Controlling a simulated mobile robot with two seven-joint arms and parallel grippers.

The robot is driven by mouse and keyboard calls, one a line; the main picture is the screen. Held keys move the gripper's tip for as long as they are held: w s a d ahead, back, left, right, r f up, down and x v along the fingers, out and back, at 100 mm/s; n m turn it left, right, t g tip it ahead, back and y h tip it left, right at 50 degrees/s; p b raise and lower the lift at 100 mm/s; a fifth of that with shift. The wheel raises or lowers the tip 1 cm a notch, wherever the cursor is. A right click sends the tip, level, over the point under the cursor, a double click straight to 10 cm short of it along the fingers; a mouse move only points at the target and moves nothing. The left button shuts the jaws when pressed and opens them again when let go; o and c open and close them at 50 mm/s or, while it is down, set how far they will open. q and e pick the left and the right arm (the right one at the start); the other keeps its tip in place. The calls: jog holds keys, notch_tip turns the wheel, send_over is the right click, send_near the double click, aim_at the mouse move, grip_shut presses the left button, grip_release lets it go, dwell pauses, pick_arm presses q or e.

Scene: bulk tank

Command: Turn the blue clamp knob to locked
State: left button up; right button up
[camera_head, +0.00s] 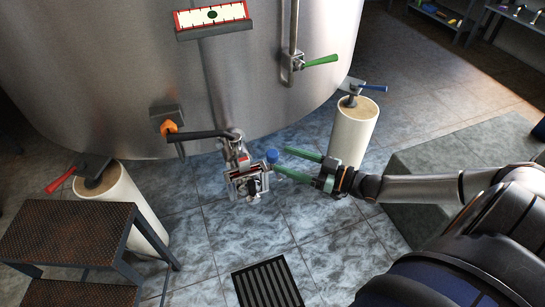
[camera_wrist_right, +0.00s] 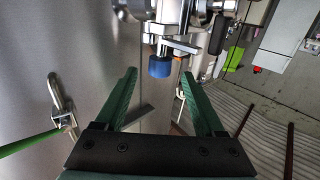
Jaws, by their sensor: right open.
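The blue clamp knob (camera_head: 272,155) is a small round cap on the right side of the metal valve and clamp assembly (camera_head: 247,180) under the tank. My right gripper (camera_head: 278,160) has green fingers, is open, and comes in from the right with its fingertips close to the knob. In the right wrist view the knob (camera_wrist_right: 161,67) lies beyond and between the two open fingertips (camera_wrist_right: 158,80). I cannot tell whether either finger touches it; nothing is held. My left gripper is not in view.
The steel tank (camera_head: 120,80) fills the back. A green-handled valve (camera_head: 320,61) and a blue lever (camera_head: 373,87) on a white post (camera_head: 353,130) stand behind my right gripper. A black lever (camera_head: 195,134) is left of the clamp. Brown steps (camera_head: 70,235) stand front left; a floor drain (camera_head: 267,284) lies in front.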

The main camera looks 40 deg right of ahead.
aim_at(272, 155)
jog(key=shift+b+x, duration=0.35)
jog(key=shift+x, duration=2.05)
jog(key=shift+c, duration=0.2)
grip_shut()
